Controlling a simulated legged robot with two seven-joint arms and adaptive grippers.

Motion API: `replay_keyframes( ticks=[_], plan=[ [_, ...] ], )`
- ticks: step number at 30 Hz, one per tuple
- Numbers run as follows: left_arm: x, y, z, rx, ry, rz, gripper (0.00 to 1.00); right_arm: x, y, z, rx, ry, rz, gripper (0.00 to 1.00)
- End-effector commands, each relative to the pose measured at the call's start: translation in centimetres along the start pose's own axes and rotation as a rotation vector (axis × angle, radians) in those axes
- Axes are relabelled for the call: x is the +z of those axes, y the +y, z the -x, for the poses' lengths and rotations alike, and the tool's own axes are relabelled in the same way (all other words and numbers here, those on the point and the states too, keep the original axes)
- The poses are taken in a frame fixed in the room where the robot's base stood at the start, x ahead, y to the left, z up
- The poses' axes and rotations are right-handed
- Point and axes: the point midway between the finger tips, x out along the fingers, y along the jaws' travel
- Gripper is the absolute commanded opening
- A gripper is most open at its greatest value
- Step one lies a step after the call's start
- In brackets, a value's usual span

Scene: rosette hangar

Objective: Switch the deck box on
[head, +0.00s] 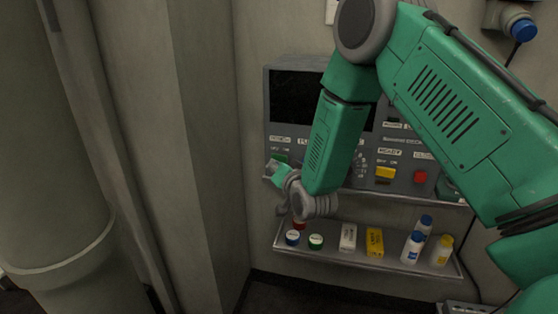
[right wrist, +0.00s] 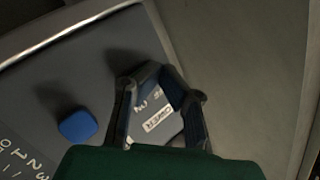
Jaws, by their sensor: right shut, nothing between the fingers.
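The deck box (head: 296,98), a grey unit with a dark screen, is fixed to the wall in the head view. Its panel carries a yellow switch (head: 384,172) marked off and on, a red button (head: 420,177) and small labels. A green part (head: 280,158) shows at its lower left. My right gripper (head: 273,166) is close to that lower left corner, shut and empty. In the right wrist view the shut fingers (right wrist: 158,76) reach over the panel face, beside a blue knob (right wrist: 77,125). A white label shows between the fingers. Contact cannot be told. My right arm hides the panel's middle.
A shelf (head: 262,247) below the box holds round tins, small cartons and several bottles (head: 412,247). A blue-capped fitting (head: 523,30) is on the wall at top right. A thick column (head: 50,150) and wall edge stand at the left.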

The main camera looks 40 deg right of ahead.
Motion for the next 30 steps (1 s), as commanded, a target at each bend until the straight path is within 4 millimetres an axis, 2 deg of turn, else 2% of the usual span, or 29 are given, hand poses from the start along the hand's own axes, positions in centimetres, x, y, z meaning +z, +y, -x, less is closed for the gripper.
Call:
replay_keyframes(
  ticks=[30],
  plan=[
    [0.0,0.0,0.08,0.0,0.0,0.0,0.0,-0.52,0.24,-0.39,0.0,0.002,-0.001,0.0]
  ],
)
